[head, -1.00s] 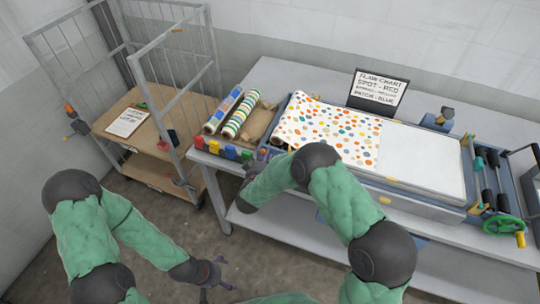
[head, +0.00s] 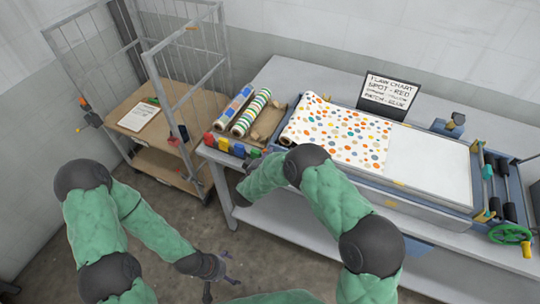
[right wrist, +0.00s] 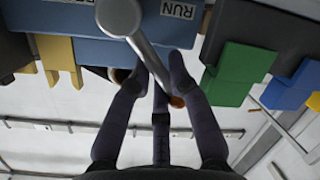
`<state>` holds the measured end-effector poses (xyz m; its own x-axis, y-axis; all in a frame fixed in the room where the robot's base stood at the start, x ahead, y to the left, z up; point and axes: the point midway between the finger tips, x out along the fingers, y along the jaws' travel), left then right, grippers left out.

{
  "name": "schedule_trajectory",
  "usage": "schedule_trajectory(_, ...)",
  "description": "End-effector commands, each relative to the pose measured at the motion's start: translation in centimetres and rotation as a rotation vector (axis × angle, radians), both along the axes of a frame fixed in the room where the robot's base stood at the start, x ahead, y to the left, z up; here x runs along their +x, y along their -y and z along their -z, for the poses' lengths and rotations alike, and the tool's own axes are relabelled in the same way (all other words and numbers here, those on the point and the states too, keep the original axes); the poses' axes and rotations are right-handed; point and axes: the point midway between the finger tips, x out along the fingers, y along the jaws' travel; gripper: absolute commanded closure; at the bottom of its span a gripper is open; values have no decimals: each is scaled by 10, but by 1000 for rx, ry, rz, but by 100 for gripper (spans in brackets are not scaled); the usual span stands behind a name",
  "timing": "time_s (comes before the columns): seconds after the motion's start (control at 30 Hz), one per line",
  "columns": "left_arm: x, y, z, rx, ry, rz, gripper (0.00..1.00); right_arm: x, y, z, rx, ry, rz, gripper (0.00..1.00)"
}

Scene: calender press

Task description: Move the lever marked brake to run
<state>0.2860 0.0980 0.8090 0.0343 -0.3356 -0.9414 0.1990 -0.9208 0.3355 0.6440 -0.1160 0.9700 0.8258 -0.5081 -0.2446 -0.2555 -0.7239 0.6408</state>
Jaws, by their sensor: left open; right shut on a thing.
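The lever (right wrist: 147,58) is a grey metal rod with a round grey hub at the top of the right wrist view and an orange-brown tip. It stands out from a blue panel (right wrist: 85,50). A white label reading RUN (right wrist: 178,10) is right of the hub. My left gripper (head: 228,272) is open and empty above the floor, in front of the table.
The grey table (head: 270,78) holds spotted cloth (head: 340,130), two fabric rolls, colored blocks (head: 222,145) along its left edge, and a press with a green handwheel (head: 510,234). A wire cage trolley (head: 150,105) stands to the left. The flaw chart sign (head: 388,95) stands behind.

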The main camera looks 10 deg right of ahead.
Motion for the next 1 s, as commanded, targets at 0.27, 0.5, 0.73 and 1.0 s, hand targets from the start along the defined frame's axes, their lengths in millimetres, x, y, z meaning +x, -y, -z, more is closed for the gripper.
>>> schedule_trajectory(0.27,0,0,0,0,0,0,6,0,-1,1,-3,-5,-4,58)
schedule_trajectory(0.5,0,0,0,0,0,0,6,0,-1,0,-1,0,-5,55)
schedule_trajectory(0.73,0,0,0,0,0,0,6,0,-1,1,0,-2,-3,55)
schedule_trajectory(1.0,0,0,4,0,0,0,6,-3,4,-1,65,42,-1,55)
